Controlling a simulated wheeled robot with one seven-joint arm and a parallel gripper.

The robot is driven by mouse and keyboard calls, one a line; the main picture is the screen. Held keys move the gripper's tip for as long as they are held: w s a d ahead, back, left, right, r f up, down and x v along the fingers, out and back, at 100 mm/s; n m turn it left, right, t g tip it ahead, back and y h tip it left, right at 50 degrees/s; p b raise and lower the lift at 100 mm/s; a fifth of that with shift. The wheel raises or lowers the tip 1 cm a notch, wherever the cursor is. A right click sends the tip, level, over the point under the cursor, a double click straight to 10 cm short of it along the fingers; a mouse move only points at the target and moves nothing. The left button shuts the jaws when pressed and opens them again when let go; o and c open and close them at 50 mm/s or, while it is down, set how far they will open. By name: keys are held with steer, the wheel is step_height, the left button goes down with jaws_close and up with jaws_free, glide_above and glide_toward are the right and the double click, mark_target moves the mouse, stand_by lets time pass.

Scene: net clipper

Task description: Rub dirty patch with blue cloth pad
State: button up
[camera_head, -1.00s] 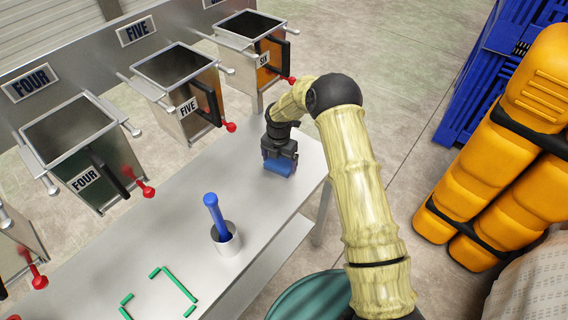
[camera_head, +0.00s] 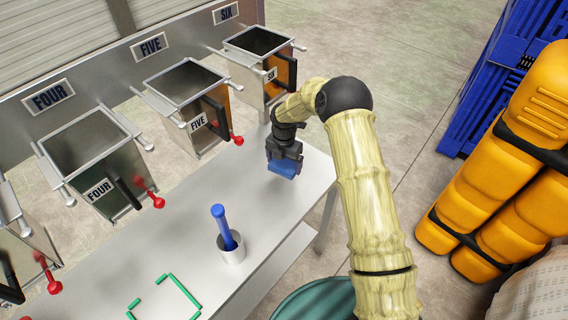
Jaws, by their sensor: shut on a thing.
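My gripper (camera_head: 284,155) is shut on the blue cloth pad (camera_head: 283,168) near the far right end of the grey metal table (camera_head: 185,225). The pad is tilted and partly covered by the fingers. I cannot tell whether it touches the tabletop. No dirty patch can be made out; the gripper and pad hide part of the surface there.
A grey cup (camera_head: 231,249) with a blue-handled tool (camera_head: 221,222) stands on the table, with a green outline (camera_head: 182,291) nearer the front. Metal bins with red-knobbed handles (camera_head: 237,140) line the back. Yellow cases (camera_head: 500,180) and a blue crate (camera_head: 490,80) stand right.

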steer(key=shift+r, duration=0.6)
steer(key=shift+r+p, duration=0.1)
steer(key=shift+p, duration=0.2)
steer(key=shift+r+p, duration=1.05)
steer(key=shift+r, duration=0.4)
steer(key=shift+d+f, duration=0.1)
